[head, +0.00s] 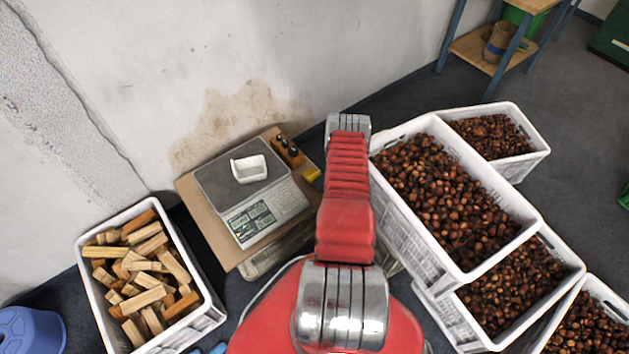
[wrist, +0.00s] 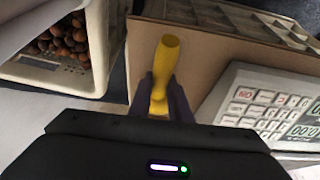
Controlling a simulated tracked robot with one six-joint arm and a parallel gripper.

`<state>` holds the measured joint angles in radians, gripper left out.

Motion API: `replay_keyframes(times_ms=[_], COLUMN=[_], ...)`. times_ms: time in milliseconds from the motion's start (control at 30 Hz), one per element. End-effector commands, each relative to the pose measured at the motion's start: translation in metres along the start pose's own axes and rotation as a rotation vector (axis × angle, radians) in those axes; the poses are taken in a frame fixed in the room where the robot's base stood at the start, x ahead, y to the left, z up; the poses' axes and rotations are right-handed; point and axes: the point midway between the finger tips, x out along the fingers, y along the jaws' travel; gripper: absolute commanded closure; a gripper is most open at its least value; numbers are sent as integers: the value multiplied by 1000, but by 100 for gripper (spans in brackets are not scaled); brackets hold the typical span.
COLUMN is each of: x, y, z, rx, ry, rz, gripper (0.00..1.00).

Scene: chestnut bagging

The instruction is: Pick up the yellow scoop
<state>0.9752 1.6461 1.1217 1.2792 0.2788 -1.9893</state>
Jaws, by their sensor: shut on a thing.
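The yellow scoop (wrist: 165,62) shows in the wrist view between the two dark fingers of my gripper (wrist: 162,98), which are shut on it. Its far end points away from the gripper, over the brown board (wrist: 205,50). The rest of the scoop is hidden by the gripper body. I cannot tell whether the scoop still touches the board. In the head view a small bit of yellow (head: 313,176) shows at the board's right side, beside my red arm. My gripper is hidden behind the arm there.
A scale (head: 236,222) with a white tray (head: 249,169) stands on the board, left of my arm. A dark-topped wooden block (head: 288,152) stands behind it. Crates of chestnuts (head: 378,190) are stacked close on the right. A crate of wood pieces (head: 84,262) stands at left.

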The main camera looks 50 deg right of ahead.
Motion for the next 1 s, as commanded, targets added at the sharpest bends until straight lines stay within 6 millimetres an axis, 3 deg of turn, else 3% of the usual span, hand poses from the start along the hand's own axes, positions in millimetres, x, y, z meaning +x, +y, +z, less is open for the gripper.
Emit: replay_keyframes(times_ms=[100, 567, 767, 1000], x=[0, -2, -14, -43], y=[0, 0, 0, 0], z=[0, -2, -8, -19], rx=[0, -1, 0, 0], ry=[0, 1, 1, 1], rz=[0, 0, 1, 0], gripper=[100, 100, 100, 100])
